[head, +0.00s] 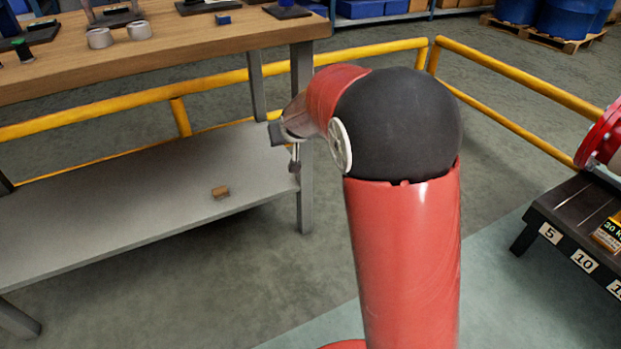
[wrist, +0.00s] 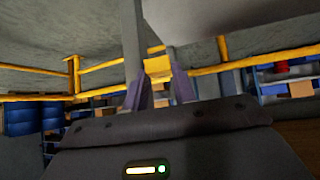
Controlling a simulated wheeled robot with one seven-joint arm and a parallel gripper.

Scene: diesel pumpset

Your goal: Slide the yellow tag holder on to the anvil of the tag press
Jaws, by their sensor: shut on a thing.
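In the wrist view my gripper (wrist: 160,84) shows its two purple-grey fingers closed on the yellow tag holder (wrist: 157,67). The holder is a small yellow block, held between the fingertips. In the head view my arm's wrist is at the right end of the workbench, and the fingers and the holder are hidden or too small to make out. I cannot pick out the tag press or its anvil in either view.
The wooden workbench (head: 180,58) carries grey round pieces (head: 100,38), a blue block (head: 222,19) and dark-based items. Yellow rails (head: 520,76) run behind. A black stand (head: 570,220) is at right.

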